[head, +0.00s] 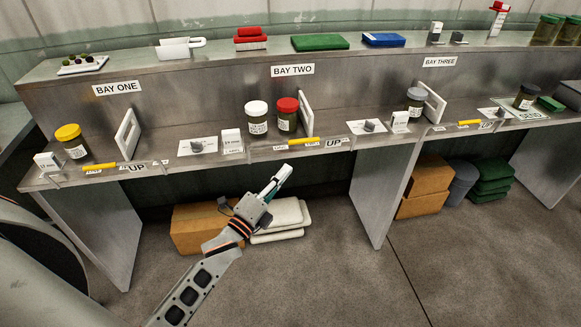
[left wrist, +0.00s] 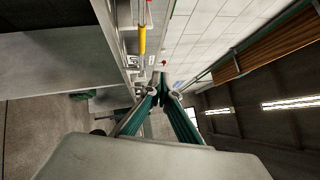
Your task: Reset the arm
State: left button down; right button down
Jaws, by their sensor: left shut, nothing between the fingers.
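My left gripper (head: 279,178) is shut and empty. It is in front of the bench, below the shelf edge of bay two, and touches nothing that I can see. In the left wrist view its two fingers (left wrist: 165,92) meet at the tips, with a yellow bar (left wrist: 142,40) on the bench edge beyond them. My left arm (head: 205,280) reaches up from the bottom of the head view. My right gripper is in neither view.
The metal bench (head: 200,75) has three bays. A white-lidded jar (head: 257,126) and a red-lidded jar (head: 287,122) stand in bay two, a yellow-lidded jar (head: 73,148) in bay one. Under the bench are cardboard boxes (head: 190,230) and pale sacks (head: 285,218). The floor in front is clear.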

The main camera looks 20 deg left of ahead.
pick_arm(q)
jog(key=shift+s, duration=0.2)
jog(key=shift+f, duration=0.1)
jog(key=s+d+f+n+g+y, duration=0.1)
jog(key=s+f+n+g, duration=0.3)
jog(key=s+f+n, duration=0.5)
jog(key=s+d+f+n+g, duration=0.4)
jog(key=s+f+n, duration=0.5)
jog(key=s+f, duration=0.4)
jog(key=shift+s+d+f+n+g+y, duration=0.35)
jog(key=shift+s+g, duration=0.25)
jog(key=shift+s, duration=0.55)
